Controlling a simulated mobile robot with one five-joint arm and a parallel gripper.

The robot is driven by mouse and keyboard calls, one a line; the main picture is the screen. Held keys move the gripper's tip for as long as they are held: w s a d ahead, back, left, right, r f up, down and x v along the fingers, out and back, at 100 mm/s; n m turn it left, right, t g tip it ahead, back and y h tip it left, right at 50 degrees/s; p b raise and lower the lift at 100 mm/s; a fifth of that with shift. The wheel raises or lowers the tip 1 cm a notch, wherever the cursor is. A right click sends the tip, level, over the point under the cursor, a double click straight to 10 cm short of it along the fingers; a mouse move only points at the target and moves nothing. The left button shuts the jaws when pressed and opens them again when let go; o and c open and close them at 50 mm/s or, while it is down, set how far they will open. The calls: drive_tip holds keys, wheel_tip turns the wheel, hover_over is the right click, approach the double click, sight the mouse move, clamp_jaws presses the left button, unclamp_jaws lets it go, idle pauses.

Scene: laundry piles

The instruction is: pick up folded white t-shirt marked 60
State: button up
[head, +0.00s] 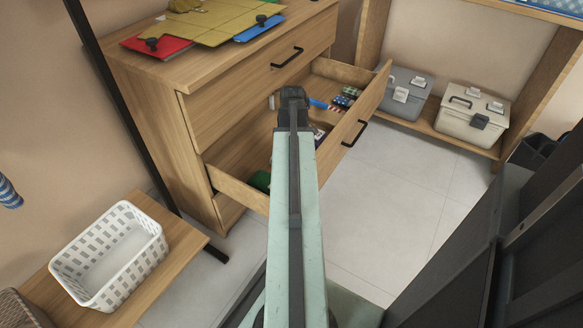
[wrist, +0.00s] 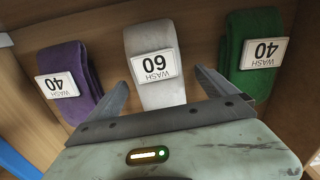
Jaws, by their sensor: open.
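The folded white t-shirt (wrist: 160,92) lies in the middle of the wrist view, with a white tag reading WASH 60 (wrist: 154,65) upside down to me. My gripper (wrist: 160,78) is open and empty. Its two fingers stand apart, one on each side of the t-shirt's near part. I cannot tell how far above it they are. In the head view my arm reaches over an open drawer (head: 236,187) and hides the t-shirt and the fingers.
A purple folded garment (wrist: 67,75) tagged 40 lies left of the t-shirt, and a green one (wrist: 240,25) tagged 40 lies right. The drawer walls stand close around. A white basket (head: 75,265) stands on a low bench at the left.

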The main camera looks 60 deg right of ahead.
drive_tip(key=shift+f, duration=0.9)
drive_tip(key=shift+r, duration=0.2)
drive_tip(key=c, duration=1.6)
drive_tip(key=shift+r, duration=0.1)
